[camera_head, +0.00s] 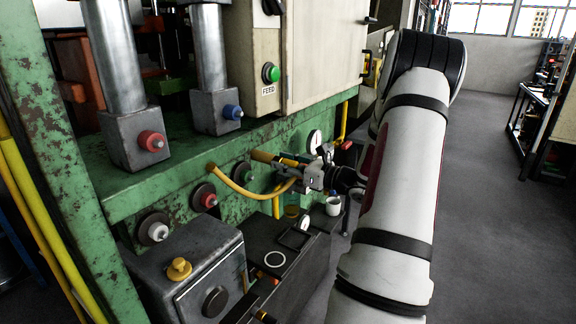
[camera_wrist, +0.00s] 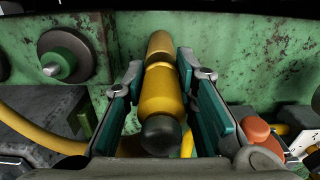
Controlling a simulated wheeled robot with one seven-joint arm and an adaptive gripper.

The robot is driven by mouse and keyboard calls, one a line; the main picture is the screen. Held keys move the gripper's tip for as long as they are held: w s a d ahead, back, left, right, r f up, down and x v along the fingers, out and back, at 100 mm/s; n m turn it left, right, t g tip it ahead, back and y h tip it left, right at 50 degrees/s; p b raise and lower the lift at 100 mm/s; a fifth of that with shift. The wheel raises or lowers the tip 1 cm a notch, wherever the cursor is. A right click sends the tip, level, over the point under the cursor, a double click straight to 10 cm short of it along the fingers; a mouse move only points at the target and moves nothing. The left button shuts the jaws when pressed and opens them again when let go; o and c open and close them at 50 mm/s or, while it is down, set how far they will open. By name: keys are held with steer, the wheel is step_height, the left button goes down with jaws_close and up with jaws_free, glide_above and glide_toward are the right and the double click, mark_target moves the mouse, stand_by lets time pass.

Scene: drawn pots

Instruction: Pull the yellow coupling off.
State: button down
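The yellow coupling (camera_wrist: 160,95) points out from the green machine wall in the wrist view, with a yellow stub (camera_wrist: 160,44) behind it and a dark rounded end towards me. My gripper (camera_wrist: 158,66) is around it, one teal-padded finger on each side. A narrow gap shows between the left finger and the coupling; the right finger is very close, and I cannot tell whether it touches. In the head view my gripper (camera_head: 300,175) is at the wall, beside the yellow coupling (camera_head: 262,156), which it partly hides.
A yellow hose (camera_head: 238,190) loops below the coupling. Red (camera_head: 205,197), green (camera_head: 243,172) and white (camera_head: 155,229) fittings sit on the wall to the left. A gauge (camera_head: 314,141) is to the right. A white cup (camera_head: 333,205) and a dark bench (camera_head: 290,275) are below.

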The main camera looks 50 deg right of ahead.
mark_target(303, 166)
steer(key=shift+s+d, duration=0.1)
steer(key=shift+s+d+p, duration=0.15)
steer(key=shift+s+p, duration=0.95)
steer(key=shift+s, duration=1.8)
